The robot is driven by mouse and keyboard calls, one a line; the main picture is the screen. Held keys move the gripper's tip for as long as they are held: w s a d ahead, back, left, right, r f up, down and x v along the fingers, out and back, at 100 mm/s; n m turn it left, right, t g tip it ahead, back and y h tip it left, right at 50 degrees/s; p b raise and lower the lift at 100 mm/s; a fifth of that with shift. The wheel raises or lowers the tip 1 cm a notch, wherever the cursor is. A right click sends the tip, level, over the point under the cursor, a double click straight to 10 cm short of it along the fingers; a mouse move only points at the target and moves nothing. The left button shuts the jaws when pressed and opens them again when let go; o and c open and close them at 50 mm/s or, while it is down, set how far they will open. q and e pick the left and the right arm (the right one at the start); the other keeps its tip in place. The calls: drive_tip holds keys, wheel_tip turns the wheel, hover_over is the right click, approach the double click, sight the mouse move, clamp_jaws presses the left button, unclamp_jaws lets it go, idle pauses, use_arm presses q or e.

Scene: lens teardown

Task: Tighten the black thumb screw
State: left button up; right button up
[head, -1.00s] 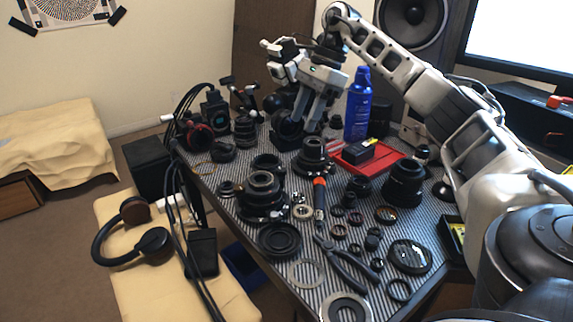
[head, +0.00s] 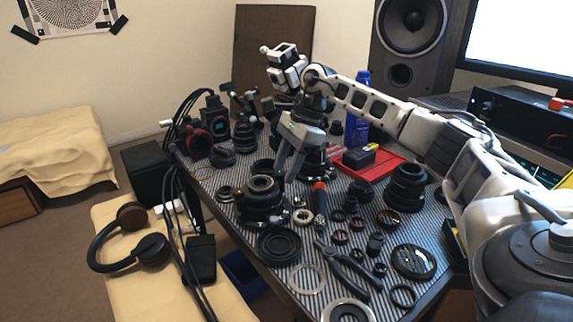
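My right gripper (head: 287,178) points down over the middle of the table, its two pale fingers apart with a gap between them. Its tips are just right of and behind a black lens assembly (head: 260,204) with stacked rings. I cannot tell whether they touch anything. Another black lens part behind the fingers is partly hidden by them. I cannot pick out the black thumb screw; it is too small or hidden among the dark parts. My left gripper is not in view.
The striped table mat (head: 311,257) is crowded with rings and small parts. A red tray (head: 382,170), a blue can (head: 358,115) and a lens (head: 406,187) stand to the right.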

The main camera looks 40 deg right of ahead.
clamp_jaws()
